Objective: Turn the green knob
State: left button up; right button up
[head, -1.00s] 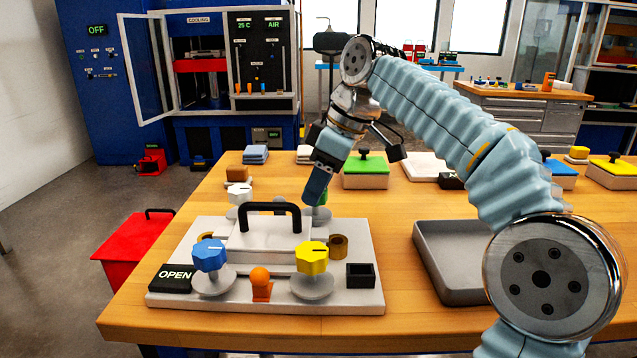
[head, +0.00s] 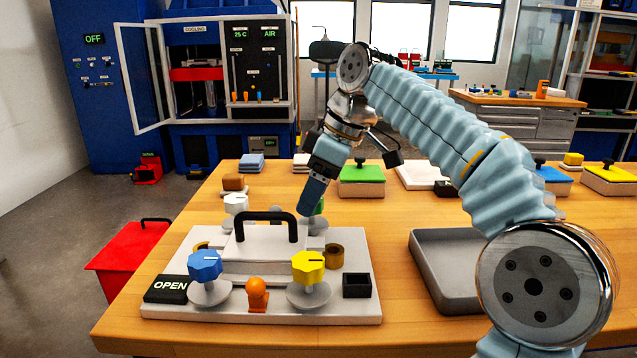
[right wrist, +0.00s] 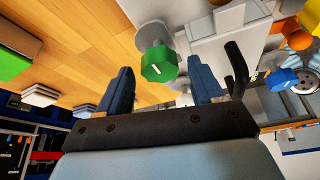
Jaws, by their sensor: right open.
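The green knob (head: 320,208) is at the back right of the grey fixture plate (head: 265,308), mostly hidden behind my right gripper (head: 311,208) in the head view. In the right wrist view the green knob (right wrist: 158,66) shows whole, with a white pointer line, on a pale round base. My right gripper (right wrist: 160,78) is open, its two dark blue fingers on either side of the knob with a gap at each side. I cannot tell how deep the knob sits between them. My left gripper is not in view.
The fixture also bears a white knob (head: 236,203), blue knob (head: 205,266), yellow knob (head: 308,267), orange peg (head: 257,292) and a black handle (head: 266,215) close to the right gripper. A grey tray (head: 428,268) lies right. A green-lidded box (head: 361,175) stands behind.

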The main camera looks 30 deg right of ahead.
jog(key=v, duration=0.7)
dwell(0.5)
